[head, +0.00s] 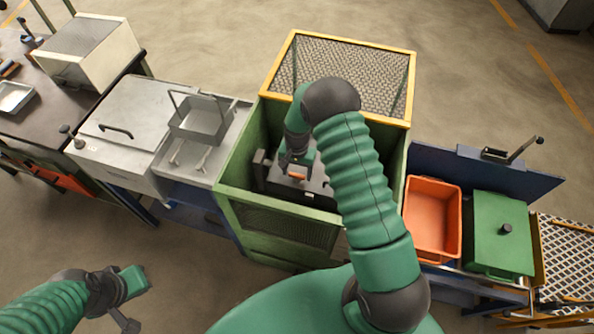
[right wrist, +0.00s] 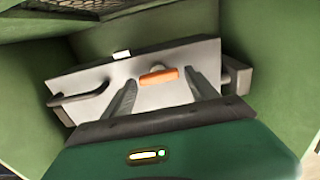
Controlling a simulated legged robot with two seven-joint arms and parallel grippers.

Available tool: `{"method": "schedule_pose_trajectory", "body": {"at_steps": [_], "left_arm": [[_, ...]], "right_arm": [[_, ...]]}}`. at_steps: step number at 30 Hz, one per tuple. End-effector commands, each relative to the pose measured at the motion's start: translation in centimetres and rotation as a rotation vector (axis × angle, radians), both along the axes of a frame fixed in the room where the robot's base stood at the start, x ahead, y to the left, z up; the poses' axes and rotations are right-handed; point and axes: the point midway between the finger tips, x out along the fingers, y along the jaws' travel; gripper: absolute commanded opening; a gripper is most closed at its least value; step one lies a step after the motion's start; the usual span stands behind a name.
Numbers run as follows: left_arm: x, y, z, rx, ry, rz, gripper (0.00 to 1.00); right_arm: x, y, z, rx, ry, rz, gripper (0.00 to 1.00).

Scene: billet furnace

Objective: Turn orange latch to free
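The orange latch (right wrist: 158,76) is a short orange bar on a grey metal panel (right wrist: 150,92) inside the green enclosure. It lies nearly level in the right wrist view, and it also shows small in the head view (head: 297,174). My right gripper (right wrist: 160,87) reaches down into the enclosure with its two fingers apart, one on each side of the latch. The fingers look empty, and I cannot tell whether they touch the latch. My left gripper (head: 128,316) is low at the left in the head view, away from the enclosure; its fingers are too unclear to read.
Green walls (right wrist: 265,50) stand close around my right gripper. A dark handle (right wrist: 78,98) is left of the latch and a grey bracket (right wrist: 236,76) is right.

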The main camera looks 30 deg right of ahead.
Motion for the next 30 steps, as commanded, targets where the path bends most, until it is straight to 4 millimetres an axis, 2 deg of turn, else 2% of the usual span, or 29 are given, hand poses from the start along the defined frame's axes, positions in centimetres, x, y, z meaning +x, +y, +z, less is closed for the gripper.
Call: {"method": "schedule_pose_trajectory", "body": {"at_steps": [1, 9, 12, 22, 30], "left_arm": [[0.0, 0.0, 0.0, 0.0, 0.0, 0.0, 0.0], [0.0, 0.0, 0.0, 0.0, 0.0, 0.0, 0.0], [0.0, 0.0, 0.0, 0.0, 0.0, 0.0, 0.0], [0.0, 0.0, -0.25, 0.0, 0.0, 0.0, 0.0], [-0.01, 0.0, -0.89, 0.0, 0.0, 0.0, 0.0]], "right_arm": [[0.01, -0.01, 0.02, 0.0, 0.0, 0.0, 0.59], [0.01, -0.01, 0.05, 0.0, 0.0, 0.0, 0.24], [0.01, -0.02, 0.06, -0.001, -0.001, 0.0, 0.14], [0.05, -0.03, 0.02, -0.001, -0.001, 0.053, 0.14], [0.16, 0.01, 0.0, -0.001, -0.004, 0.225, 0.14]]}}
